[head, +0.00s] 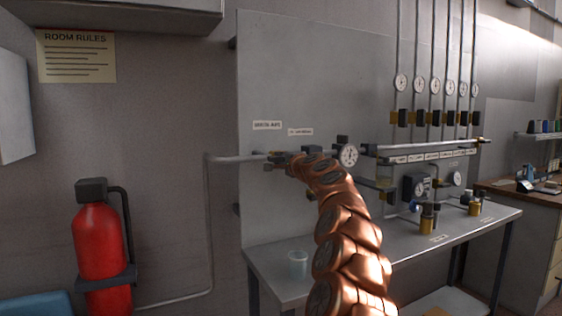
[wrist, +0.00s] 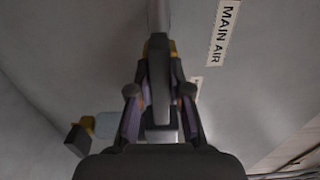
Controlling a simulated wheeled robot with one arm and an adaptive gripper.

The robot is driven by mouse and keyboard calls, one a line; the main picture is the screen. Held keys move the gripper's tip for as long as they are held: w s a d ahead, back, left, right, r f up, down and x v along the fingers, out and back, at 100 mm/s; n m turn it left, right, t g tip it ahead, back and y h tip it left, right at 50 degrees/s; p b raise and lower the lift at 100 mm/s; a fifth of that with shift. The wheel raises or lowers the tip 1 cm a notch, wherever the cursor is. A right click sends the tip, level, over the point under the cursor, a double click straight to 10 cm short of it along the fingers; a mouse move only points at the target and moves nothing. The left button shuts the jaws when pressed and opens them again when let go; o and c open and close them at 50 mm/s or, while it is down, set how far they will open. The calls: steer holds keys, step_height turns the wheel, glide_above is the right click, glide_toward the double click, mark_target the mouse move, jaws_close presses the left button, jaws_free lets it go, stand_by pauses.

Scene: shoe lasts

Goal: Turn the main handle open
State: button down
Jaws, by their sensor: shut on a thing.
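The main handle (wrist: 158,75) is a dark lever in the middle of the wrist view, in line with the grey pipe (wrist: 158,14) and in front of a brass-coloured fitting. My gripper (wrist: 159,97) has one finger on each side of the handle and is shut on it. A "MAIN AIR" label (wrist: 222,32) is on the panel beside it. In the head view my copper-coloured arm reaches up to the pipe left of a round gauge (head: 348,155). The arm hides most of my gripper and the handle there.
A grey panel (head: 310,70) backs the pipework, with several gauges and valves at right. A metal bench (head: 455,232) below bears a clear cup (head: 298,263) and brass fittings. A red cylinder (head: 103,255) stands at left.

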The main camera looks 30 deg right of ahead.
steer(key=shift+f, duration=0.1)
steer(key=c, duration=1.1)
jaws_free()
steer(key=shift+s, duration=0.1)
steer(key=shift+s+r, duration=0.2)
steer(key=shift+s, duration=0.2)
steer(key=shift+s+a+f, duration=0.1)
steer(key=shift+s+a, duration=0.1)
steer(key=shift+s, duration=0.9)
steer(key=s, duration=0.2)
steer(key=shift+s+a, duration=0.1)
steer(key=shift+s, duration=0.2)
glide_toward(282, 160)
steer(key=shift+s, duration=0.5)
